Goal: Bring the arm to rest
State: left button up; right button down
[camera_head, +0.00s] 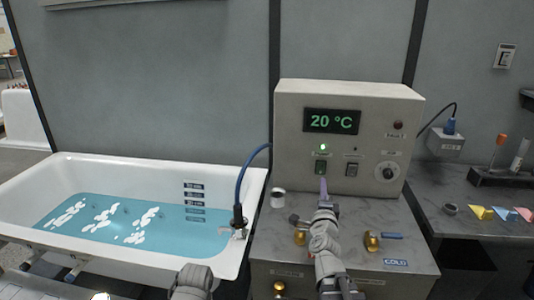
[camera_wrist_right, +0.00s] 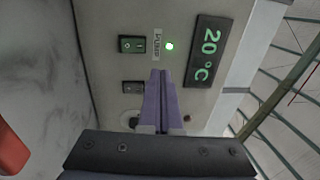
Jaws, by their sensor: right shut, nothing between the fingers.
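My right arm reaches up from the bottom of the head view. Its gripper (camera_head: 323,184) has purple fingers and stands in front of the control box (camera_head: 290,110), just below its switches. In the right wrist view the fingers (camera_wrist_right: 158,75) are pressed together with nothing between them and point at the panel. I cannot tell whether the tips touch it. The green switch (camera_wrist_right: 132,44) and a lit green lamp (camera_wrist_right: 169,46) are close to the tips. The display (camera_head: 331,121) reads 20 °C. My left gripper does not show.
A white bathtub (camera_head: 250,185) with blue water and white shells is on the left. A blue hose (camera_head: 241,185) hangs at its right rim. A side counter (camera_head: 480,190) with small coloured items is at right.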

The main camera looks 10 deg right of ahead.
jog(key=w+a+f+n+g+y+p, duration=0.1)
jog(key=a+f+n+y, duration=0.1)
jog(key=a+n+y, duration=0.35)
jog(key=w+a+f+n+g+y+p, duration=0.1)
jog(key=w+a+f+n+y, duration=0.15)
jog(key=a, duration=0.55)
jog(key=s+a+f+n+g+y+p, duration=0.1)
jog(key=s+a+f+n+g+y, duration=0.15)
jog(key=s+a+f+n, duration=0.35)
jog(key=s+a+f+n+g+y+p, duration=0.15)
jog(key=a+n+g, duration=0.25)
jog(key=a, duration=0.4)
jog(key=s+a+f+n+g+h+p, duration=0.1)
jog(key=s+f+n+g+h, duration=0.1)
jog(key=s, duration=0.7)
jog(key=s+f+n+g+h+p, duration=0.2)
jog(key=s+f+n+g+h, duration=0.1)
jog(key=s+n+g, duration=0.3)
jog(key=s+g, duration=0.2)
jog(key=s, duration=0.1)
jog(key=shift+a+f+h, duration=0.3)
jog(key=shift+a+h, duration=0.05)
jog(key=shift+h, duration=0.05)
jog(key=shift+a, duration=0.1)
dwell(2.6)
